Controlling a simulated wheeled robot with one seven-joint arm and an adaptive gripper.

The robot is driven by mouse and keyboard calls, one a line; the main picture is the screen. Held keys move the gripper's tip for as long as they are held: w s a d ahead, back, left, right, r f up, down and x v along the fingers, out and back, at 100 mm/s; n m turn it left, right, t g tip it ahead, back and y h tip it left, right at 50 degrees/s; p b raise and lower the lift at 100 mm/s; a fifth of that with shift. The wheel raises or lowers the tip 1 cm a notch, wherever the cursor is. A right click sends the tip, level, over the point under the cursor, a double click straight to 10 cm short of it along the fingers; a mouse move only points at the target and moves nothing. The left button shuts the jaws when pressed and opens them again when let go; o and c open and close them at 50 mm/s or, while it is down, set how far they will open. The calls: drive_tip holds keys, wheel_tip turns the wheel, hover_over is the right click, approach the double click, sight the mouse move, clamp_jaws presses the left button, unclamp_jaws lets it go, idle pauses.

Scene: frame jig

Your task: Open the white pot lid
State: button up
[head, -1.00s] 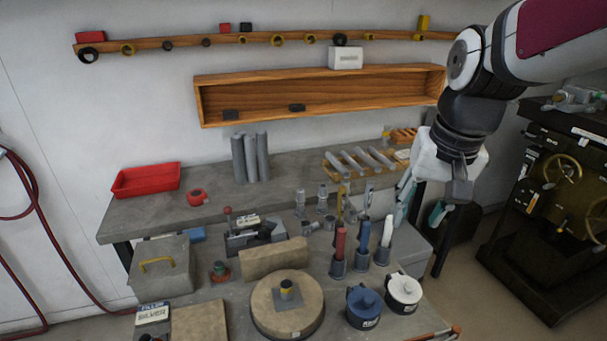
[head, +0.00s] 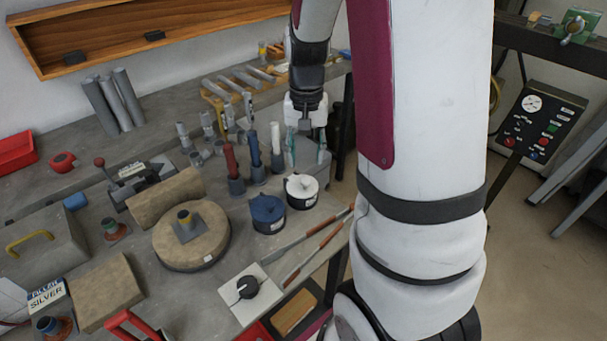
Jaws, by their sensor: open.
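The white pot (head: 301,199) stands on the bench with its white lid (head: 301,184) seated on top. A dark handle sits at its left side, and the blue pot (head: 267,222) is close at its left. My gripper (head: 305,128) points down above and behind the white pot in the head view, apart from it and holding nothing that I can see. The fingers look small and dark, and the gap between them is hard to make out.
Upright holders with a red stick (head: 229,158), a blue stick (head: 254,150) and a white stick (head: 275,138) stand just behind the pots. Long tools (head: 318,247) lie along the bench's right edge.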

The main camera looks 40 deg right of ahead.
sight(305, 180)
wheel_tip(305, 180, down, 7)
drive_tip(key=shift+f, duration=0.1)
drive_tip(key=shift+c, duration=0.2)
clamp_jaws()
